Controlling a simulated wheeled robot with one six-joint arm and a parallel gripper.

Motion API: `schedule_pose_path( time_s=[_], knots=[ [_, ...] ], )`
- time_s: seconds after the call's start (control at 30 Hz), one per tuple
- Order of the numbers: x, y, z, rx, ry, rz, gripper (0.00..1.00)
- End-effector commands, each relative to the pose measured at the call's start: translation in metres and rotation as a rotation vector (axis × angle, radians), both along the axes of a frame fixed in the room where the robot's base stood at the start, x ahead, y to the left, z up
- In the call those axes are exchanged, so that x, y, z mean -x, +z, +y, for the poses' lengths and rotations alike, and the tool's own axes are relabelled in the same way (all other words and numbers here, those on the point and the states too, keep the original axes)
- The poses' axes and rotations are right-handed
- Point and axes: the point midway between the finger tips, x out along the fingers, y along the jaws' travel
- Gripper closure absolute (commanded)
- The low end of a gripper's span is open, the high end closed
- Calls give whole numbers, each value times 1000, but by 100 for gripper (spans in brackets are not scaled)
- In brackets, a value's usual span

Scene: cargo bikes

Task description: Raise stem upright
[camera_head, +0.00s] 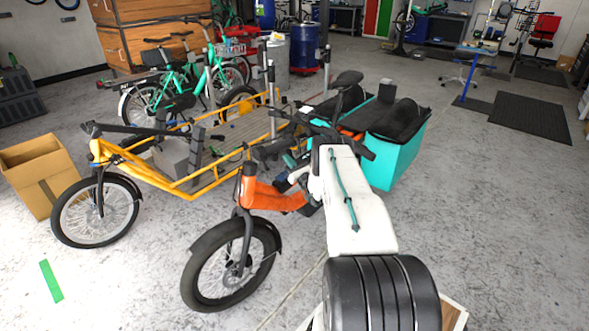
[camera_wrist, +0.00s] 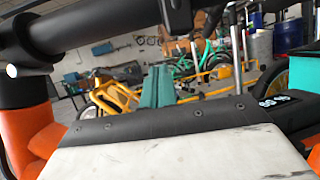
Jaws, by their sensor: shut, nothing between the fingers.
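The orange cargo bike (camera_head: 268,195) stands in the middle of the head view, its front wheel toward me. Its black stem (camera_head: 268,151) sits above the orange head tube and leans over to the right, not upright. In the wrist view the dark stem tube (camera_wrist: 95,25) crosses the upper left, close to the camera, above the orange frame (camera_wrist: 30,135). My gripper's green fingers (camera_wrist: 157,88) are together and empty, beside and below the tube with no visible contact. In the head view my white arm hides part of the handlebar and most of the gripper.
A yellow cargo bike (camera_head: 180,185) stands close behind on the left. The orange bike's turquoise cargo box (camera_head: 397,155) is right of my arm. A cardboard box (camera_head: 42,172) is at the far left.

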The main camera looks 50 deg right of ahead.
Motion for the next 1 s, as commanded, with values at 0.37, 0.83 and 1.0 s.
schedule_pose_path(
  time_s=[0.37, 0.83, 1.0],
  knots=[
    [7, 34, -1, -1, -1, 1, 100],
    [9, 37, -5, -1, -4, 0, 100],
    [16, 44, -16, 1, -17, -1, 100]
  ],
)
